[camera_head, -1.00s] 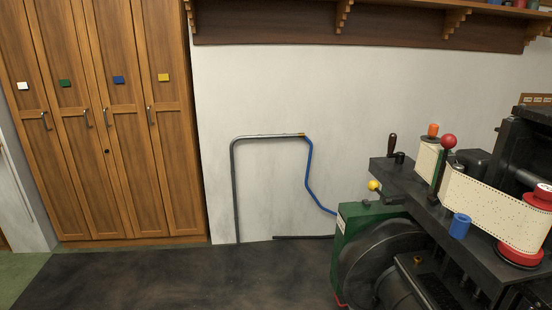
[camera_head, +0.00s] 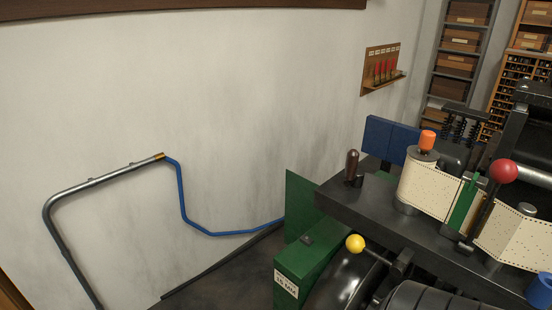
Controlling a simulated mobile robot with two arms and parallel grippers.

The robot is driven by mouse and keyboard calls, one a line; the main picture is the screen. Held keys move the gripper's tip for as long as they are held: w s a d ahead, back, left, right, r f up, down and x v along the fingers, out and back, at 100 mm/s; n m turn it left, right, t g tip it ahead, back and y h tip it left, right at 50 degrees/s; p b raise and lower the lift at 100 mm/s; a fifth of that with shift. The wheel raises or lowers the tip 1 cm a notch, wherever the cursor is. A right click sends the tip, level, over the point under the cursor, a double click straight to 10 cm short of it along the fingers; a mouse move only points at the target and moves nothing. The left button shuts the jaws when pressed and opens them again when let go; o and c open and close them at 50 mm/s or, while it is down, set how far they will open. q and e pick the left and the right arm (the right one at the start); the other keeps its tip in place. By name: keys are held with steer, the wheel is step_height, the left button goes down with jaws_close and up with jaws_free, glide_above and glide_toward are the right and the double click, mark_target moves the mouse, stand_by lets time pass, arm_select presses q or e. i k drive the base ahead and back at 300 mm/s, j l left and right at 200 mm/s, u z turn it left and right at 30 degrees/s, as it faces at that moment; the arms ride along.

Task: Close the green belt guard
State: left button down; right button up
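The green belt guard (camera_head: 302,266) is on the near left side of the black machine, with a small white label (camera_head: 286,284) on its front. A flat green panel (camera_head: 300,200) stands upright behind it, partly hidden by the machine's dark top; it may be the guard's open lid, but I cannot see a hinge. A dark round wheel or pulley (camera_head: 345,280) shows beside the green housing. Neither of my grippers is in view.
A lever with a yellow knob (camera_head: 355,243) sticks up beside the guard. Punched paper tape, a red-knobbed lever (camera_head: 503,171) and an orange-topped spool (camera_head: 427,141) stand on the machine. A grey pipe (camera_head: 100,180) and blue hose (camera_head: 182,195) run along the wall. Dark floor lies left of the guard.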

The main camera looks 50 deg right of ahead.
mark_target(301, 216)
steer(key=i+z, duration=0.45)
steer(key=i+j+z, duration=0.25)
steer(key=i+z, duration=0.25)
steer(key=i+j+z, duration=0.25)
steer(key=z, duration=0.2)
steer(key=j, duration=0.1)
